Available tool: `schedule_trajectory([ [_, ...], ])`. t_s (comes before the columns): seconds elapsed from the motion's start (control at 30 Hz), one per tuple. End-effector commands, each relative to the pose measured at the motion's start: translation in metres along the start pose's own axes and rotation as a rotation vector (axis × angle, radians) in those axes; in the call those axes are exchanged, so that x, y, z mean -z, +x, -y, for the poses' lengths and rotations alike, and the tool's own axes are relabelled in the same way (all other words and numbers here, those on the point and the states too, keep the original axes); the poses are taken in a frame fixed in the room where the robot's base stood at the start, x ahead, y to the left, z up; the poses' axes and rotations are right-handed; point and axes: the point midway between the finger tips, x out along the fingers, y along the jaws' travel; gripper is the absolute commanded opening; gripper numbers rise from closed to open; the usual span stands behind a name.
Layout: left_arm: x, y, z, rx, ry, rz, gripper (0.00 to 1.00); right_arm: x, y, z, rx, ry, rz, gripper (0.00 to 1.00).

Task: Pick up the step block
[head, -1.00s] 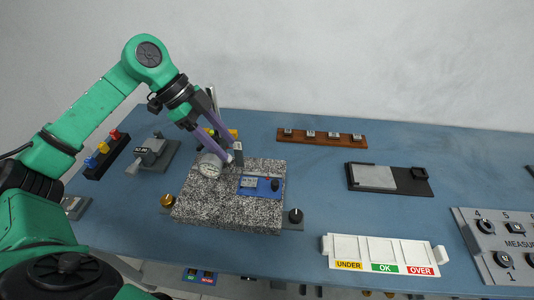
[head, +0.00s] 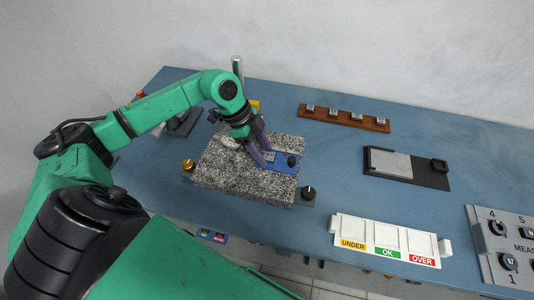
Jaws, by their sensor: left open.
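My left gripper (head: 262,156), with purple fingers, is open and points down over the speckled granite plate (head: 242,184). Its fingertips are at the left end of a low blue block (head: 284,168) on the plate, which bears a small grey panel and a black knob (head: 292,160). The fingers partly cover this block, and I cannot tell whether they touch it. I cannot tell for sure which thing is the step block. Several small metal blocks stand on a brown wooden rack (head: 345,119) at the back. My right gripper is not in view.
A round dial gauge (head: 229,142) is partly hidden behind my left arm, near a metal post (head: 238,68). A brass knob (head: 188,165) and black knob (head: 308,192) flank the plate. A white UNDER/OK/OVER tray (head: 386,238) stands front right. The blue table between is clear.

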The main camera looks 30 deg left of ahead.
Motion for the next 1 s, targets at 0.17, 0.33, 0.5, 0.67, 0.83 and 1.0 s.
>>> schedule_trajectory([
  [0.17,0.0,0.0,0.0,0.001,0.0,0.0,0.37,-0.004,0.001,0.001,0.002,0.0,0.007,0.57],
  [0.33,0.0,0.0,0.0,0.001,0.0,0.0,0.0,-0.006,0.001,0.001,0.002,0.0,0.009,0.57],
  [0.5,0.0,-0.001,0.001,0.001,0.0,-0.001,0.0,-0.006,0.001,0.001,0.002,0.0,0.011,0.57],
  [0.67,0.003,-0.006,0.001,0.003,0.001,-0.002,0.0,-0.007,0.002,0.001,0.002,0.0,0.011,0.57],
  [0.83,0.013,-0.031,0.002,0.008,0.003,-0.002,0.0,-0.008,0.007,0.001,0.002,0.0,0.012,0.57],
  [1.0,0.041,-0.089,0.002,0.012,0.006,-0.006,0.0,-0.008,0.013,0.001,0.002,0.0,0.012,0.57],
])
